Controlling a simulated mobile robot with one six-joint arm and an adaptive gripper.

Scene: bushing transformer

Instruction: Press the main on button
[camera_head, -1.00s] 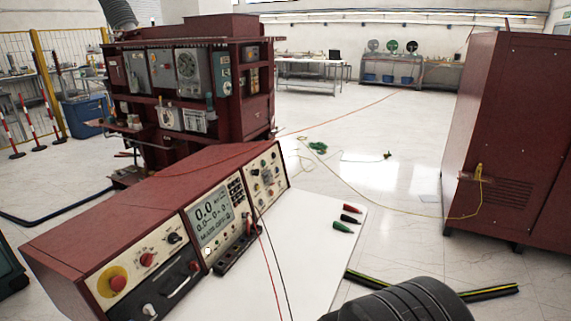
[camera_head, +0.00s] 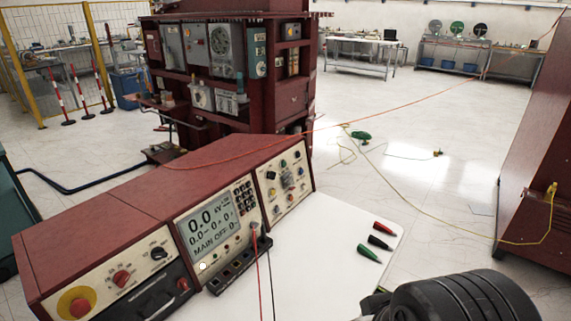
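A dark red control console (camera_head: 150,200) stands on a white table (camera_head: 320,250). Its display (camera_head: 212,218) reads "0.0 kV" and "MAIN OFF". The left panel has a large red mushroom button on a yellow ring (camera_head: 77,303), a red rotary knob (camera_head: 121,278) and a black knob (camera_head: 158,253). A small pale round button (camera_head: 202,266) sits below the display. I cannot read which button is marked main on. A black ribbed part of my arm fills the lower right, right of the console and apart from it. My gripper's fingers are not visible.
Red, black and green clips (camera_head: 380,242) lie on the table's right part. Red and black leads run from the console across the table. A dark red cabinet (camera_head: 535,170) stands at right, a red equipment rack (camera_head: 235,80) behind. Cables cross the floor.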

